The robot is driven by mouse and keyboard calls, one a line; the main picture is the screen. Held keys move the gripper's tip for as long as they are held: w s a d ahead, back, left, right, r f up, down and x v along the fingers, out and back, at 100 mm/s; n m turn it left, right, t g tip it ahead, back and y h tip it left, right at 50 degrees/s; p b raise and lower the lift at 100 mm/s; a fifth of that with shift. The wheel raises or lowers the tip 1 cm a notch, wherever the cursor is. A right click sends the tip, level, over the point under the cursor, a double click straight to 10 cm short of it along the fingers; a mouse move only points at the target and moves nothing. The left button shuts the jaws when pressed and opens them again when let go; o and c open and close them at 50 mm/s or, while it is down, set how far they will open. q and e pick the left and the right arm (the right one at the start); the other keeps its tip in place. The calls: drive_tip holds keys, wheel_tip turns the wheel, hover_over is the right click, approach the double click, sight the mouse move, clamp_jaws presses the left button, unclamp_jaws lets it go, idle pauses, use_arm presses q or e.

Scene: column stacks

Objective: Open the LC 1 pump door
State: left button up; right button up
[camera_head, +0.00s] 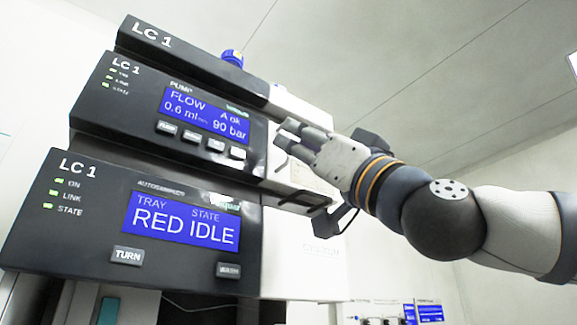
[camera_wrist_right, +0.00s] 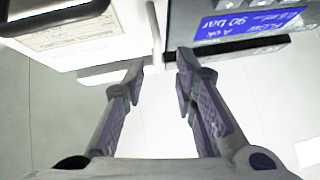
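The LC 1 pump (camera_head: 185,115) is the middle unit of the stack in the head view. Its dark front carries a blue display reading flow and 90 bar, with buttons below. The wrist view shows this dark front upside down at the top right (camera_wrist_right: 240,46). My right gripper (camera_head: 284,134) is at the right side of the pump, by the front's right edge. In the wrist view its fingers (camera_wrist_right: 162,64) are apart, with nothing clearly held between the tips. A pale strip lies between the dark front and the white housing; contact cannot be told. My left gripper is not in view.
The autosampler (camera_head: 130,255) with a RED IDLE display is below the pump. A dark top unit (camera_head: 190,60) with a blue-capped bottle (camera_head: 232,57) is above. White side housing (camera_wrist_right: 75,45) is close to my right fingers. Small blue screens (camera_head: 428,312) are far right.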

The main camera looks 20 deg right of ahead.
drive_tip(key=shift+x, duration=2)
clamp_jaws()
drive_tip(key=shift+w, duration=0.1)
